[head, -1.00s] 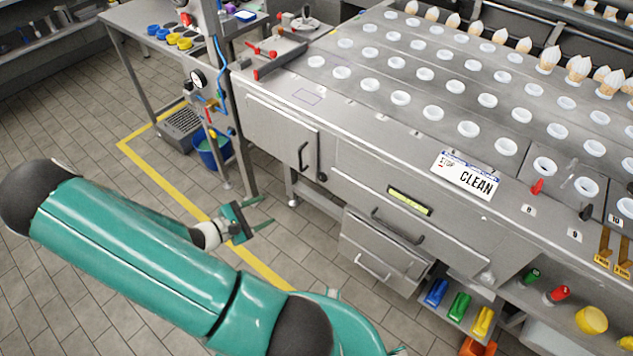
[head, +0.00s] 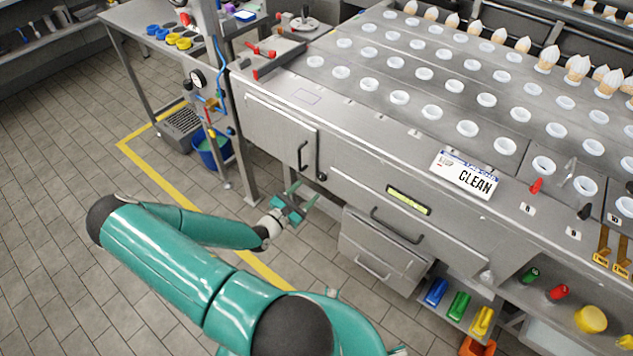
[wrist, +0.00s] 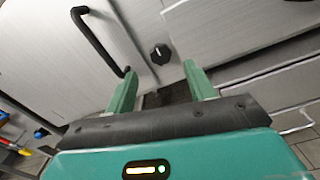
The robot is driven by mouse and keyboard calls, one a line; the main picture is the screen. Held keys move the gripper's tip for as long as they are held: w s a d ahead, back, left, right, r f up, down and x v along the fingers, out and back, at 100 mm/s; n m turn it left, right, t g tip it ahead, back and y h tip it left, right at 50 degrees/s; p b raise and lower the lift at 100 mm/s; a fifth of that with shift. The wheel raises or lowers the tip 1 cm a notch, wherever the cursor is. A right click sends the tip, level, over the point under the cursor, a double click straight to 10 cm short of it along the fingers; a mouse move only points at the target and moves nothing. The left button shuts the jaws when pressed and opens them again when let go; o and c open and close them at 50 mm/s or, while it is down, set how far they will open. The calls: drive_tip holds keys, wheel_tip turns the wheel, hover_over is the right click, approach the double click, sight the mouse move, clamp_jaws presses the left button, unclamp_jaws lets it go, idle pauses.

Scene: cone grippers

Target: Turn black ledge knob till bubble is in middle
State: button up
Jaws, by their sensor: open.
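The black ledge knob (wrist: 160,54) is on the steel front of the machine, just beyond my fingertips in the wrist view. In the head view the knob (head: 321,177) is small, at the lower right corner of the left door. My gripper (wrist: 160,75) is open and empty, its two green fingers pointing toward the panel with the knob between their lines. In the head view my gripper (head: 306,193) is in front of the cabinet, left of and below the knob. The yellow-green bubble vial (head: 408,200) is on the front panel; its bubble is too small to place.
A black door handle (wrist: 97,38) stands out left of the knob in the wrist view. A drawer handle (head: 396,228) is below the vial. A CLEAN sign (head: 465,175) rests on the ledge. Open floor (head: 70,200) lies to the left.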

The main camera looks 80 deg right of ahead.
sight(320, 178)
drive_tip(key=x, duration=0.6)
drive_tip(key=shift+d, duration=0.15)
drive_tip(key=c, duration=1)
drive_tip(key=shift+o, duration=0.2)
drive_tip(key=shift+n, duration=0.3)
